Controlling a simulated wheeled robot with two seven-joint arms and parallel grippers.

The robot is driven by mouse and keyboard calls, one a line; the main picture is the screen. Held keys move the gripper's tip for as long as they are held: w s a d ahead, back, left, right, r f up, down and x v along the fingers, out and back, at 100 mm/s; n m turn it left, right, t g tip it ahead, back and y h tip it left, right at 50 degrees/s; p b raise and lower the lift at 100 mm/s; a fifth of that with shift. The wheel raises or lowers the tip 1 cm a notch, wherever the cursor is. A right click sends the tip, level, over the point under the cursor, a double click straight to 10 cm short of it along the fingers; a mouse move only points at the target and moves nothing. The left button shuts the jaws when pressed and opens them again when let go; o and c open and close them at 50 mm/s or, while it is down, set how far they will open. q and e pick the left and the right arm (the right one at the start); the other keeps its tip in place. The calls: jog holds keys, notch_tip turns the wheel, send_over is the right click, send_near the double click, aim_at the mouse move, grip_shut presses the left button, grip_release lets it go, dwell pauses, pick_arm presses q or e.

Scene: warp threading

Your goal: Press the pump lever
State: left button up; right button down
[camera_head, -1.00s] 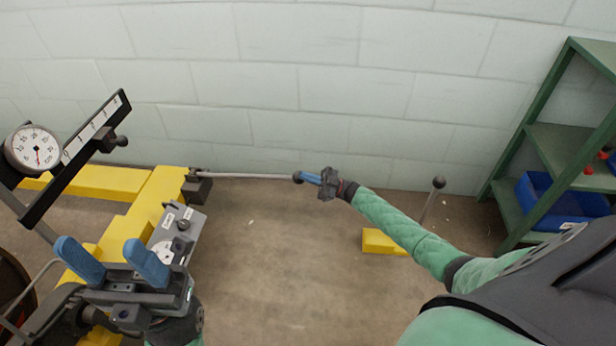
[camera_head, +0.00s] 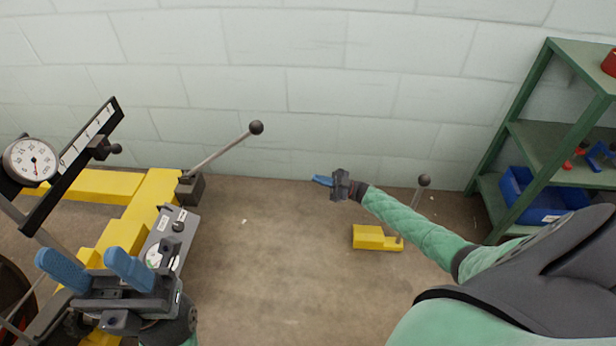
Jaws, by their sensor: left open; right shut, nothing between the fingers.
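The pump lever (camera_head: 222,150) is a grey rod with a dark ball knob (camera_head: 256,127) at its end. It rises up to the right from a dark block (camera_head: 190,188) on the yellow frame (camera_head: 153,195). My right gripper (camera_head: 319,181) is shut and empty, right of the knob and lower in the picture, apart from it. My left gripper (camera_head: 86,264) is open and empty at the lower left, in front of the yellow frame and the grey control box (camera_head: 172,240).
A round dial gauge (camera_head: 31,160) and a black scale bar (camera_head: 72,163) stand at the left. A second ball-topped lever (camera_head: 421,198) stands on a yellow base (camera_head: 375,238). A green shelf (camera_head: 512,174) with a blue bin (camera_head: 540,198) is at the right. Floor between the levers is clear.

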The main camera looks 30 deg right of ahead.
jog(key=shift+v, duration=0.85)
jog(key=shift+r, duration=0.1)
dwell(0.4)
